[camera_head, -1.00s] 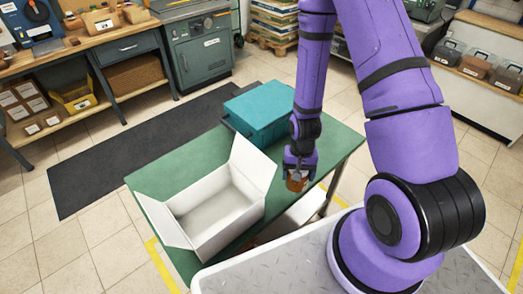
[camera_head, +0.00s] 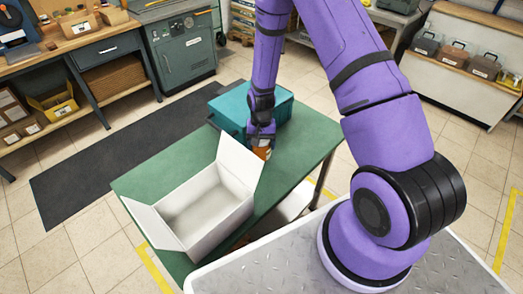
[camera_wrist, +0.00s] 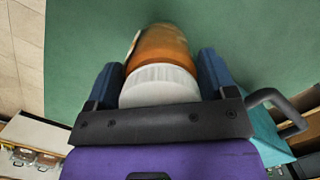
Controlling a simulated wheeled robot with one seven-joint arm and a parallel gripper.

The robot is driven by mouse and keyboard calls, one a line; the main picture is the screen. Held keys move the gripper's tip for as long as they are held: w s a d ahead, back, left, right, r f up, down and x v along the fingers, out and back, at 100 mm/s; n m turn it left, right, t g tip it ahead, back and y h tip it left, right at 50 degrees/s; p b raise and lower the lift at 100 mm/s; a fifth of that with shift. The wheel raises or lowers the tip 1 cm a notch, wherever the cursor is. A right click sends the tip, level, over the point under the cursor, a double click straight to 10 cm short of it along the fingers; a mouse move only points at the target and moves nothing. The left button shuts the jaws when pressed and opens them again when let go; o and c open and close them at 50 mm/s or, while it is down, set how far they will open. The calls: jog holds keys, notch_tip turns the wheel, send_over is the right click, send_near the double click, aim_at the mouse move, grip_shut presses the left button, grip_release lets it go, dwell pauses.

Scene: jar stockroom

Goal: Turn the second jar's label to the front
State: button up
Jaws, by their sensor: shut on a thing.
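An orange-brown jar (camera_wrist: 163,48) with a white ribbed lid (camera_wrist: 160,85) lies between the two fingers of my gripper (camera_wrist: 160,70) in the wrist view. The gripper is shut on it. A narrow pale patch shows at the jar's left edge; I cannot tell if it is the label. In the head view my gripper (camera_head: 261,141) points down over the green table (camera_head: 300,150), and only a little of the jar (camera_head: 262,153) shows below it. I cannot tell whether the jar touches the table. No other jar is clearly seen on the table.
An open white box (camera_head: 205,205) with raised flaps stands close to the left of the jar. A teal case (camera_head: 235,105) sits just behind the gripper. The table's right part is clear.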

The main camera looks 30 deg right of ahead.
aim_at(261, 150)
jog(key=shift+s+f, duration=0.1)
jog(key=shift+f, duration=1.55)
jog(key=shift+f, duration=0.1)
jog(key=o, duration=1.4)
